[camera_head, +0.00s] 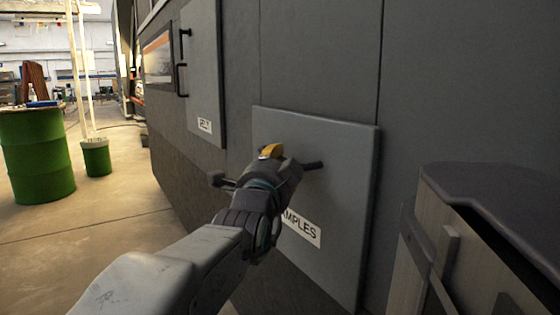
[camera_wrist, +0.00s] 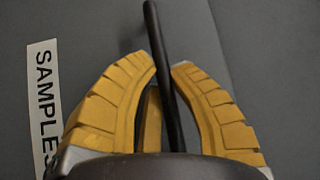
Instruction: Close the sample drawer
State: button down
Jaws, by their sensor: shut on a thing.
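The sample drawer (camera_head: 345,185) is a grey front panel on the dark machine wall, with a white "SAMPLES" label (camera_head: 302,226). The label also shows in the wrist view (camera_wrist: 42,105) at the left. A black bar handle (camera_head: 313,165) crosses the panel; in the wrist view the handle (camera_wrist: 158,45) runs between the fingers. My gripper (camera_head: 272,152) is at the handle, its yellow fingers (camera_wrist: 165,75) closed around the bar. My arm hides the middle of the handle and part of the label. The panel's edge looks close to the wall, but any gap is hard to judge.
A second grey panel (camera_head: 202,75) with a black handle is on the wall to the left. A dark-topped cabinet (camera_head: 490,200) stands close at the right. Green barrels (camera_head: 37,155) stand at the far left. The floor (camera_head: 110,225) between them and the machine is clear.

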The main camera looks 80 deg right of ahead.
jog(key=shift+s+d+f, duration=0.1)
jog(key=shift+s+f, duration=0.05)
jog(key=c, duration=1.4)
grip_release()
jog(key=shift+s+d, duration=0.1)
jog(key=shift+s, duration=0.05)
jog(key=shift+o, duration=0.2)
jog(key=w+a+f, duration=0.1)
jog(key=a, duration=1.1)
jog(key=shift+f, duration=0.25)
